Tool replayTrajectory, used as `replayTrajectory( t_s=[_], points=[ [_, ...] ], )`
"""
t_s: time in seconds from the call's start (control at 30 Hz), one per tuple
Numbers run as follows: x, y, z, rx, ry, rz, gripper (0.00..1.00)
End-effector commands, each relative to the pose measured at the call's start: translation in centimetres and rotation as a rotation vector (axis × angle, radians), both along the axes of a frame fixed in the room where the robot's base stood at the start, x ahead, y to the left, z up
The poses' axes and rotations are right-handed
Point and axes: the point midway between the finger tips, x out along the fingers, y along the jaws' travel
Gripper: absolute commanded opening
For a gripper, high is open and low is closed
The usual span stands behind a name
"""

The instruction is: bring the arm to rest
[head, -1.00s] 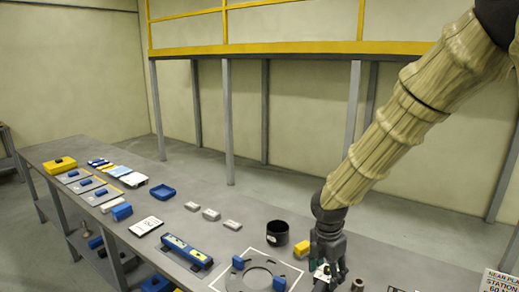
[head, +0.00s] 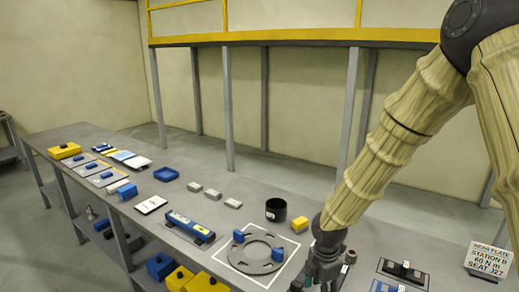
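My arm comes in from the upper right, bent at a dark elbow joint, and reaches down to the near part of the bench. My gripper (head: 314,282) points down near the bottom edge of the head view, just right of the grey ring plate (head: 264,265). Its fingertips are small, dark and partly cut off, so I cannot tell whether they are open or shut, or whether they hold anything. The ring plate lies flat inside a white square outline, with blue blocks on its left and right sides.
A black cup (head: 276,211) and a yellow block (head: 299,224) stand behind the gripper. A blue level-like tool (head: 188,226) lies left of the plate. A sign (head: 488,260) stands at the right. The grey bench (head: 240,188) has bare room behind the small grey blocks.

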Motion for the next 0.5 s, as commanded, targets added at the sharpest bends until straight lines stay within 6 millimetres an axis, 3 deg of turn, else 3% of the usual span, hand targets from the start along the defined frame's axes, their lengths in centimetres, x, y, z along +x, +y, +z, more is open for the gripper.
replayTrajectory(
  t_s=[0.27, 0.5],
  points=[
    [-5.4, 0.7, -9.3, 0.083, 0.044, -0.298, 0.58],
    [-11.5, 1.0, -20.2, 0.138, 0.107, -0.728, 0.58]
  ],
)
